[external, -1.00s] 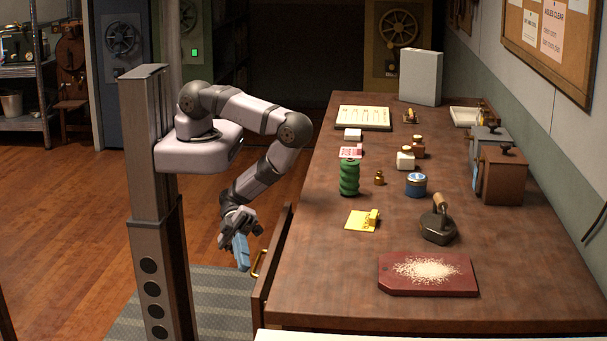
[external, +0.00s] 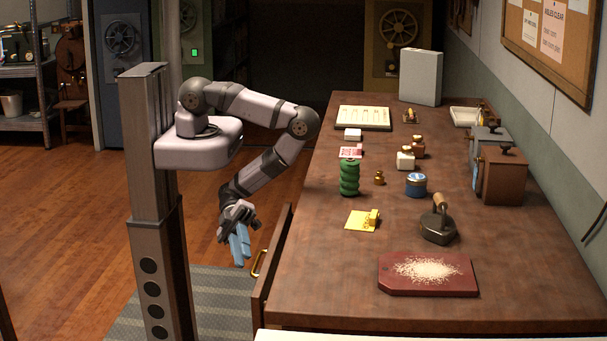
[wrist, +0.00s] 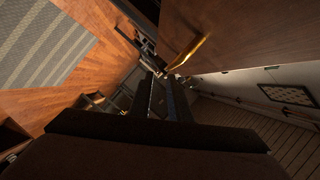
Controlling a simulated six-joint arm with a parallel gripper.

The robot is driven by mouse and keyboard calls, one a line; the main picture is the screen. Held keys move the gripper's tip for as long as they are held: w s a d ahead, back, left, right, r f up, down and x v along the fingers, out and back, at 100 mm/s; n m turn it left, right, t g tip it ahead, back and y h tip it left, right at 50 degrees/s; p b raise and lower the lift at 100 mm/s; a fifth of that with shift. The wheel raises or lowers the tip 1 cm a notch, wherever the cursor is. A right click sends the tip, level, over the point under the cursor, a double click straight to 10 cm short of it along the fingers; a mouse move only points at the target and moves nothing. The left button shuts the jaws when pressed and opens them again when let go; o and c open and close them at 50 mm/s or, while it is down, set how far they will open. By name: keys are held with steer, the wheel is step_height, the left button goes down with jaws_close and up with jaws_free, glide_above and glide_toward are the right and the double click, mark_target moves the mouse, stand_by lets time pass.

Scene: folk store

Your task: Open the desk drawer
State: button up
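The wooden drawer front (external: 275,262) is on the left side of the desk and stands slightly out from the desk's edge. Its brass handle (external: 259,263) shows on the outer face. My gripper (external: 241,252), with blue fingers, points down just left of the handle and is apart from it. In the wrist view the handle (wrist: 188,54) crosses the drawer front (wrist: 245,30) just beyond my fingertips (wrist: 163,78). The two fingers show a gap between them with nothing held. The inside of the drawer is hidden.
The desk top (external: 330,255) carries a red board (external: 400,285) with pale grains, a flat iron (external: 438,228), a green spool (external: 349,178) and several small jars. A striped mat (external: 215,290) lies on the floor below my gripper. My column stands left of the desk.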

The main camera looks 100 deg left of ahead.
steer(key=shift+p+v, duration=0.65)
steer(key=shift+v, duration=1.55)
steer(key=shift+a, duration=0.15)
steer(key=shift+w, duration=0.1)
steer(key=w+b, duration=0.1)
steer(key=w+a+b, duration=0.1)
steer(key=w, duration=0.1)
steer(key=shift+w, duration=0.15)
steer(key=shift+d, duration=0.15)
